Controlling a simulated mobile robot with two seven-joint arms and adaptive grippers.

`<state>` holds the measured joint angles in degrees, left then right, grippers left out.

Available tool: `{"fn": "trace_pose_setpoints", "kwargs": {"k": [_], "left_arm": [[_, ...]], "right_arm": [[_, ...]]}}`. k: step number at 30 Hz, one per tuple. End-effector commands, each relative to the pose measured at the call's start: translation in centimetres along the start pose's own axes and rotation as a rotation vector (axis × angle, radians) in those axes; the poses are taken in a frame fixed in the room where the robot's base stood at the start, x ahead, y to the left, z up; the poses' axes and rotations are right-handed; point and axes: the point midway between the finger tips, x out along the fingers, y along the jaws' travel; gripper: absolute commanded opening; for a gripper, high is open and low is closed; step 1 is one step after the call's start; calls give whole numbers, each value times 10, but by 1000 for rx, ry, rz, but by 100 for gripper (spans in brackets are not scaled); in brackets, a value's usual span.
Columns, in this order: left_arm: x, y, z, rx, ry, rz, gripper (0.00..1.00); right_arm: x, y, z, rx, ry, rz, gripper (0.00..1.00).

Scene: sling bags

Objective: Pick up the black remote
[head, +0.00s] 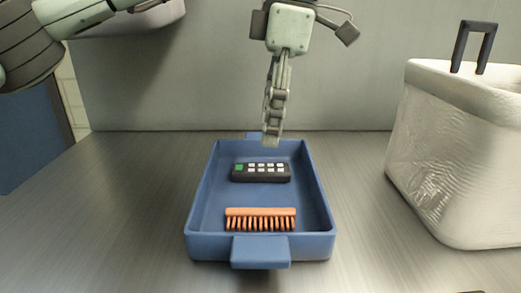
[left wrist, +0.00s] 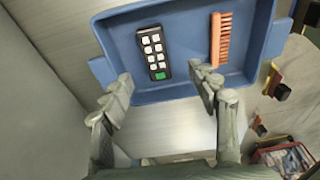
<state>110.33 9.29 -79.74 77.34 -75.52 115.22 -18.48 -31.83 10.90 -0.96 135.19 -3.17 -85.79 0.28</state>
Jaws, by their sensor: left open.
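The black remote (head: 261,172) lies flat in the blue tray (head: 203,200), toward its back, with white buttons and one green button. It also shows in the left wrist view (left wrist: 154,52). My left gripper (head: 271,138) hangs above the tray's back part, over the remote's far side in the head view. In the left wrist view its two fingers (left wrist: 161,88) are spread apart with nothing between them, and the remote lies beyond the fingertips. My right gripper is not in view.
An orange brush (head: 261,219) lies in the tray's front part, bristles toward the front. A white bag with a dark handle (head: 455,150) stands at the right. Bare counter (head: 110,220) lies left of the tray. A grey wall (head: 180,90) rises behind.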

Motion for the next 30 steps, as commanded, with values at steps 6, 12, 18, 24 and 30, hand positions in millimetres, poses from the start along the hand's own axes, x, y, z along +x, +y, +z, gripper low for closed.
{"fn": "trace_pose_setpoints", "kwargs": {"k": [6, 12, 18, 24, 30], "left_arm": [[16, 0, 1, 3, -1, -4, 60], [33, 1, 1, 1, -1, -2, 60], [60, 5, 0, 1, 1, -3, 60], [79, 5, 0, 2, -1, -1, 60], [78, 5, 1, 1, -2, -1, 57]], "right_arm": [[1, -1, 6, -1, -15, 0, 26], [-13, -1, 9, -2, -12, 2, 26], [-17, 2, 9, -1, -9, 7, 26], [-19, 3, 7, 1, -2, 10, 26], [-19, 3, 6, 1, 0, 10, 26]]}}
